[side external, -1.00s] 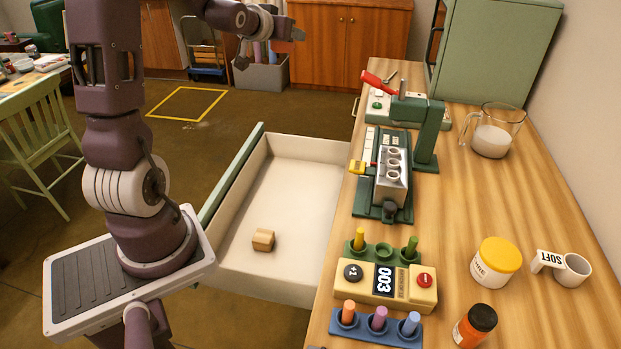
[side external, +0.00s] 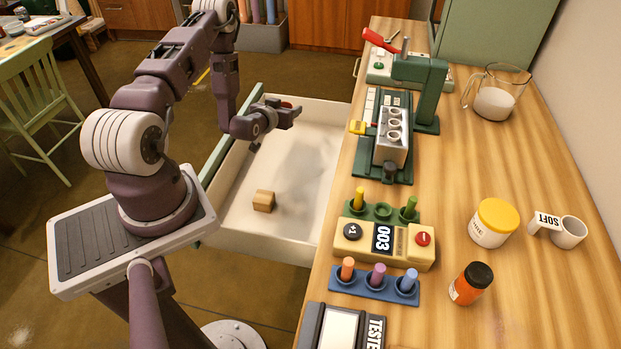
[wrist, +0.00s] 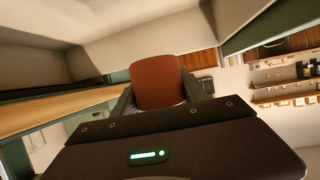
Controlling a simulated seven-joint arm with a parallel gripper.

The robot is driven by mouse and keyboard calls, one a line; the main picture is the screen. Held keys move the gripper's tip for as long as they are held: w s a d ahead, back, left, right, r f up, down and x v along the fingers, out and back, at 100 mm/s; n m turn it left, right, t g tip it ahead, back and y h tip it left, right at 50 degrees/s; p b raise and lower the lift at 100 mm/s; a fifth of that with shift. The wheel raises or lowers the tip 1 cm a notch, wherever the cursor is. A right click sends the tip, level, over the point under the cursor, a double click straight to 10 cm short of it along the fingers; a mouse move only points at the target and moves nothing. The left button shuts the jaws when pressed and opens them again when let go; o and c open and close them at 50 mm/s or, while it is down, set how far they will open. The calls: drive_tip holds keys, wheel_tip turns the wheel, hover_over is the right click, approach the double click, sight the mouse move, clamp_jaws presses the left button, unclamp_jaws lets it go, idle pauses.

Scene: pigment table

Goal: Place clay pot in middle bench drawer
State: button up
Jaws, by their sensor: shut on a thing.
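The clay pot (wrist: 158,82) is a reddish-brown piece held between the fingers of my gripper (wrist: 160,98) in the wrist view. In the side external view my gripper (side external: 290,108) is shut on it, and only a small reddish bit of the pot shows there. The gripper is over the far part of the open bench drawer (side external: 262,218). The drawer is pale inside with a green front, pulled out to the left of the bench. A small wooden block (side external: 263,201) lies on the drawer floor. The pot's height above the floor is hard to tell.
The wooden bench top (side external: 480,150) holds a green press (side external: 420,90), a counter box (side external: 385,240), a blue peg rack (side external: 375,285), jars and a mug (side external: 568,232). The drawer floor around the block is clear.

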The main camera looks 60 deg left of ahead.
sight(289, 149)
wheel_tip(289, 149, down, 12)
drive_tip(key=shift+f, duration=0.15)
drive_tip(key=shift+f, duration=0.1)
drive_tip(key=o, duration=1.5)
